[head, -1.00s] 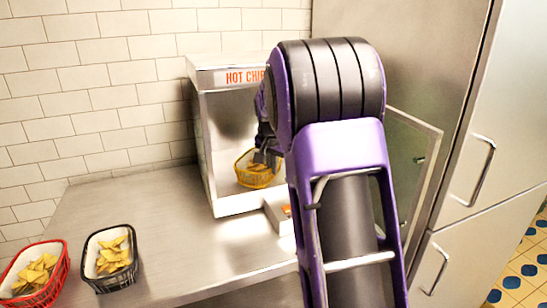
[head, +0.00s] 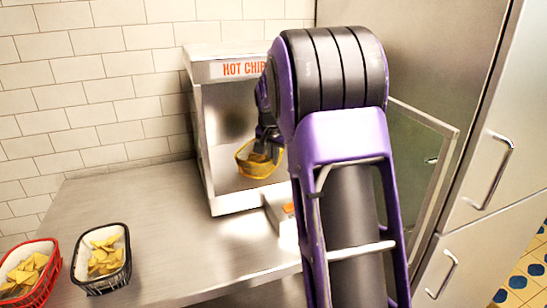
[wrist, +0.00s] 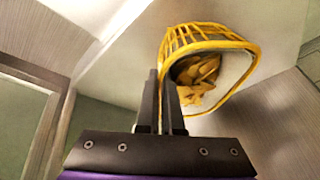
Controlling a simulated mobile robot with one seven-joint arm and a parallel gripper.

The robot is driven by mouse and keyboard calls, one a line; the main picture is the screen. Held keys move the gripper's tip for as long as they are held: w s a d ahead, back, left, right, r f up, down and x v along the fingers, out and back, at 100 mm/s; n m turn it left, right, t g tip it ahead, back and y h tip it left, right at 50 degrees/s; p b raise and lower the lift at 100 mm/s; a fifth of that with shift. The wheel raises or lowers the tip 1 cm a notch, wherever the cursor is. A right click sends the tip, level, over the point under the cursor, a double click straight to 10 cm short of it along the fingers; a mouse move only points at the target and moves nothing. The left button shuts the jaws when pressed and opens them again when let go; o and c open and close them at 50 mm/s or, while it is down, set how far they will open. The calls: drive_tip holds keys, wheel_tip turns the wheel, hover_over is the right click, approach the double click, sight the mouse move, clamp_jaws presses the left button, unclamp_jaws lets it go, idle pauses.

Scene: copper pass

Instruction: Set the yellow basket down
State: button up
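The yellow basket (head: 246,165) holds chips and hangs tilted at the front opening of the hot chips cabinet (head: 233,204). It also shows in the wrist view (wrist: 206,41), with its chips visible inside. My gripper (head: 264,150) is at the basket's rim, its jaws partly hidden in the head view. In the wrist view its two dark fingers (wrist: 162,82) are close together with the basket's near wall between them. The basket looks to be clear of the cabinet floor.
A black basket (head: 103,283) and a red basket (head: 49,272) of chips stand at the counter's front left. The steel counter (head: 160,220) between them and the cabinet is bare. The cabinet's glass door (head: 424,165) stands open at right.

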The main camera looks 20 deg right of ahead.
drive_tip(key=o, duration=0.4)
drive_tip(key=shift+r, duration=0.3)
drive_tip(key=p+v, duration=0.1)
drive_tip(key=v, duration=0.6)
drive_tip(key=shift+r, duration=0.15)
